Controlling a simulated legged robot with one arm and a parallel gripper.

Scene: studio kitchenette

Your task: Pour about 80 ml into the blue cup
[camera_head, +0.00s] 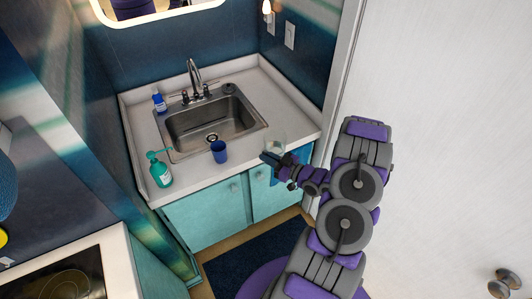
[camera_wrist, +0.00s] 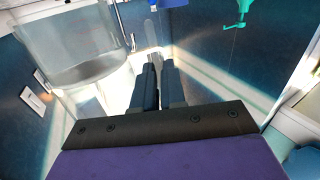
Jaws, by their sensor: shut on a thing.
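The blue cup (camera_head: 219,151) stands upright on the counter at the front edge of the sink. My gripper (camera_head: 268,157) is to the right of the cup, over the counter's front right. It is shut on a clear jug (camera_head: 275,141), which is faint in the head view. In the wrist view the jug (camera_wrist: 75,40) fills the upper left, and my gripper's fingers (camera_wrist: 160,65) close by a thin clear strip that looks like its handle. The jug is apart from the cup. I cannot tell how much liquid it holds, and the inside of the cup is too small to read.
A teal pump bottle (camera_head: 160,170) stands at the counter's front left; its pump also shows in the wrist view (camera_wrist: 238,12). The faucet (camera_head: 193,75) rises at the back. A cooktop (camera_head: 70,285) is at lower left.

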